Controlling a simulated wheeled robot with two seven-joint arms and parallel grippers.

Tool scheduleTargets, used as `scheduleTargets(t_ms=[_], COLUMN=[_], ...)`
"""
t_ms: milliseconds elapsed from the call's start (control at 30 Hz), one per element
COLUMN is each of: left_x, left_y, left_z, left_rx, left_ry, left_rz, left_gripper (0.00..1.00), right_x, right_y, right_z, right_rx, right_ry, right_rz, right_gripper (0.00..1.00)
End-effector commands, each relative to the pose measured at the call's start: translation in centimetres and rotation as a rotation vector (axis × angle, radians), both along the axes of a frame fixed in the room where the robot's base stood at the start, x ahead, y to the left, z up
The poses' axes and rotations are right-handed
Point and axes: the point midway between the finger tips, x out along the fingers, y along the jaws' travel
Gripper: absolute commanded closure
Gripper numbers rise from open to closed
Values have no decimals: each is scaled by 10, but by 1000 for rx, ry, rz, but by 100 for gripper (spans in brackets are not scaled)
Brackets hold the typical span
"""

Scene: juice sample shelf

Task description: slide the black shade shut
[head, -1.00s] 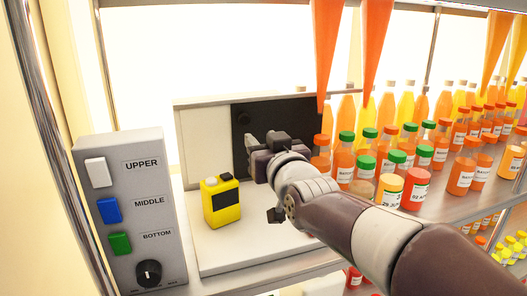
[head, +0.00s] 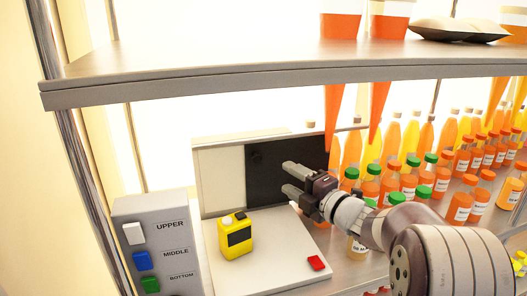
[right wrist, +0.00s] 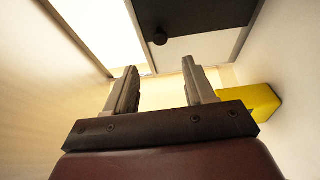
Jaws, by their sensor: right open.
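The black shade (head: 284,158) is a dark flat panel on the right part of the upright board at the back. A round dark knob (head: 256,157) sits near its left edge, and a pale section (head: 222,179) of the board shows to its left. My right gripper (head: 287,180) is open and empty in front of the shade, its fingers pointing left, below and right of the knob. In the right wrist view the shade (right wrist: 205,14) and knob (right wrist: 159,38) show beyond the two spread fingers, apart from them. My left gripper is not in view.
A yellow box-like item (head: 236,238) and a small red item (head: 316,263) are on the white base (head: 265,265). A grey button box (head: 157,245) stands at left. Several juice bottles (head: 400,150) crowd the right. A metal shelf (head: 250,72) spans above.

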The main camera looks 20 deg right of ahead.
Motion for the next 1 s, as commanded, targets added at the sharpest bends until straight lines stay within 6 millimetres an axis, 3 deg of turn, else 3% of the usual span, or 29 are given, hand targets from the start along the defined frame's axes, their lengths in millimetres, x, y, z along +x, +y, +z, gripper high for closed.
scheduleTargets(t_ms=[200, 400, 800, 833, 967, 1000], left_x=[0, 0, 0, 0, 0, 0], left_y=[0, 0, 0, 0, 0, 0], left_z=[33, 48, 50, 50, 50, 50], left_rx=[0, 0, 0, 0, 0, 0], left_ry=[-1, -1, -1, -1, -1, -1], left_rz=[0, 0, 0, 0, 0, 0], left_gripper=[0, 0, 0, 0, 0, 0], right_x=[52, 86, 97, 97, 97, 97], right_y=[25, 40, 45, 45, 45, 45], right_z=[6, 4, 1, 1, 1, 1], right_rx=[4, 3, 4, 4, 4, 4], right_ry=[4, 3, 1, 1, 1, 1], right_rz=[3, 0, -2, -2, -2, -2], right_gripper=[46, 46, 46, 53, 95, 100])
